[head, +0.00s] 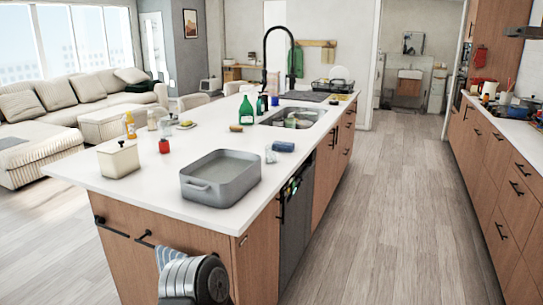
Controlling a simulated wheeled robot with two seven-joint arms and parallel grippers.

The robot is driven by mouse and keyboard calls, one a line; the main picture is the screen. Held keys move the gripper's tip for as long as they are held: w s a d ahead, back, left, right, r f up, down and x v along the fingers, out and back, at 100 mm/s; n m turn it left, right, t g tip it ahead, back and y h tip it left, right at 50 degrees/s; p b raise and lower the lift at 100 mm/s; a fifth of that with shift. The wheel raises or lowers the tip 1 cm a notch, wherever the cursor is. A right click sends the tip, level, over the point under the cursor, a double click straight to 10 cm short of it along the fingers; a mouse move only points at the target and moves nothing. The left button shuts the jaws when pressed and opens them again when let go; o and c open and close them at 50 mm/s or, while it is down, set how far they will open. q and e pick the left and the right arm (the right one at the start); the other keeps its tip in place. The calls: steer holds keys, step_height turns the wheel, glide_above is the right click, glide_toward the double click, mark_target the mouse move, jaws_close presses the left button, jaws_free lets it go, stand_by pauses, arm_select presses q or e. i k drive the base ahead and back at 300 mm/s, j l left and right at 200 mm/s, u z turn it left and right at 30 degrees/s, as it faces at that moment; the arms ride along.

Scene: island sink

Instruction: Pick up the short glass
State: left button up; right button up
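A part of my own arm shows at the bottom of the head view, low in front of the island cabinet and well away from the glass. No fingertips of either gripper can be seen.
The grey roasting pan (221,176) sits near the island's front edge. The sink (292,117) lies behind the glass. Floor right of the island is clear.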

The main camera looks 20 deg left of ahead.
mark_target(270, 150)
steer(key=i+j, duration=0.1)
steer(key=i, duration=0.55)
steer(key=i+j, duration=0.15)
steer(key=i, duration=0.5)
steer(key=i+j, duration=0.1)
steer(key=i, duration=0.55)
